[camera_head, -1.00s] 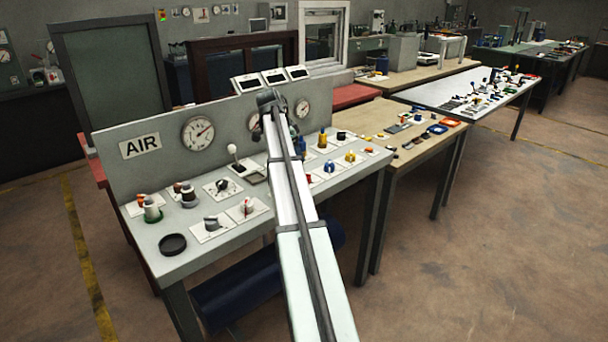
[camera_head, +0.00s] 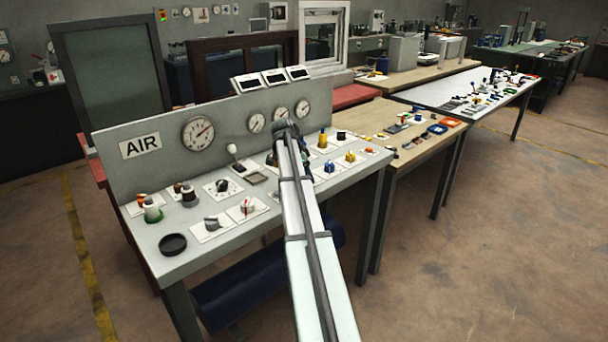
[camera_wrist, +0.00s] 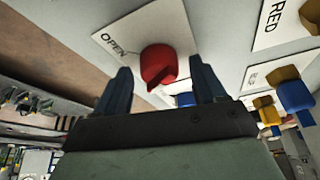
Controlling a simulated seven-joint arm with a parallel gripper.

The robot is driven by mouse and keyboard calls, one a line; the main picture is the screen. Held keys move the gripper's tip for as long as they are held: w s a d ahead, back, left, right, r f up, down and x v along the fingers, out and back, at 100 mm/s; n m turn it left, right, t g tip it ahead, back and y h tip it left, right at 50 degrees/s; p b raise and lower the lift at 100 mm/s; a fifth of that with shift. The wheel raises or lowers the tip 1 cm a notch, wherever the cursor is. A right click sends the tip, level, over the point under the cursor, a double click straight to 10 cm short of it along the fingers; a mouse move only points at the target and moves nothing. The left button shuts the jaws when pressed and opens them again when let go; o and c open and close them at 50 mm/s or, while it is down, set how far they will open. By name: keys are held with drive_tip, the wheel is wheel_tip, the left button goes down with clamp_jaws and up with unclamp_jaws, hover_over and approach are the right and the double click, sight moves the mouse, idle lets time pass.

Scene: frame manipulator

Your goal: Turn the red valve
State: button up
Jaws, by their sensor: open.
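The red valve (camera_wrist: 158,66) is a red knob on a white plate (camera_wrist: 125,40) marked "OPEN" in the wrist view. My gripper (camera_wrist: 164,82) is open, with one dark finger on each side of the knob in that view. I cannot tell whether either finger touches it. In the head view my arm reaches over the bench and hides the red valve. The fingers are hidden there too.
The grey bench (camera_head: 215,252) carries several other controls, including a white lever (camera_head: 233,152), a black dish (camera_head: 172,244) and a blue valve (camera_head: 330,167). A gauge panel (camera_head: 175,160) marked "AIR" rises behind. In the wrist view, yellow and blue handles (camera_wrist: 291,92) stand at the right.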

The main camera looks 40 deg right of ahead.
drive_tip(key=c, duration=1)
drive_tip(key=shift+n+t, duration=0.6)
drive_tip(key=shift+n, duration=0.9)
drive_tip(key=shift+c, duration=0.2)
drive_tip(key=o, duration=1)
drive_tip(key=shift+o, duration=0.2)
drive_tip(key=v, duration=1.3)
drive_tip(key=shift+a+r, duration=0.2)
drive_tip(key=shift+r, duration=0.1)
drive_tip(key=shift+a, duration=0.1)
